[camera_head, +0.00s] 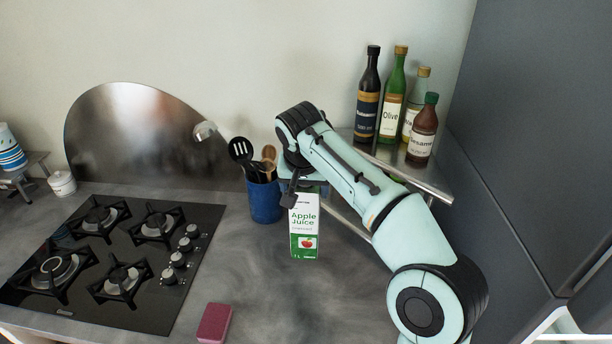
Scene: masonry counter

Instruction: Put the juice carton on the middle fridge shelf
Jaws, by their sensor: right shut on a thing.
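The juice carton (304,234) is white and green, with "Apple Juice" on its front. It is upright at the back of the counter, right of the blue utensil pot. My right gripper (304,192) is shut on the top of the carton from above; the fingers are partly hidden by the wrist. I cannot tell whether the carton's base touches the counter. A tall dark grey panel (545,130) fills the right side, possibly the fridge. A pale edge shows at its lower right. The middle shelf is not in view. My left gripper is not in view.
A gas hob (160,301) lies at the left. A blue pot (264,201) with utensils stands just left of the carton. Several bottles (393,100) stand on a corner shelf (440,190) behind my right arm. A pink sponge (214,323) lies at the front.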

